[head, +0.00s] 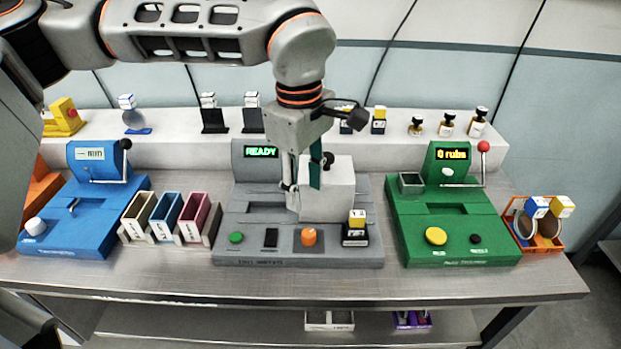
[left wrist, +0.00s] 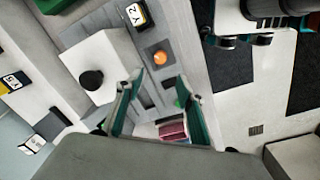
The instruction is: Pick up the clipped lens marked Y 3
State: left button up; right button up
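Two clipped round lenses, the left one (head: 525,225) with a blue-and-white cube and the right one (head: 550,224) with a yellow-and-white cube, stand in an orange tray at the far right. Another disc (head: 132,118) with a white-and-blue cube stands on the back ledge at left. I cannot read a Y 3 mark on any of them. My left gripper (head: 302,188) points down over the grey station, close to its white block, open and empty; its green fingers (left wrist: 160,112) are spread in the left wrist view. A dark, teal-edged part (left wrist: 258,22) there may be my right gripper.
The grey READY station (head: 265,218) stands between a blue station (head: 85,225) and a green one (head: 460,220). A module marked Y 2 (head: 356,225) sits on it; the mark is legible in the left wrist view (left wrist: 137,14).

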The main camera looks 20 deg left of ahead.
aim_at(524, 226)
jog(key=k, duration=1)
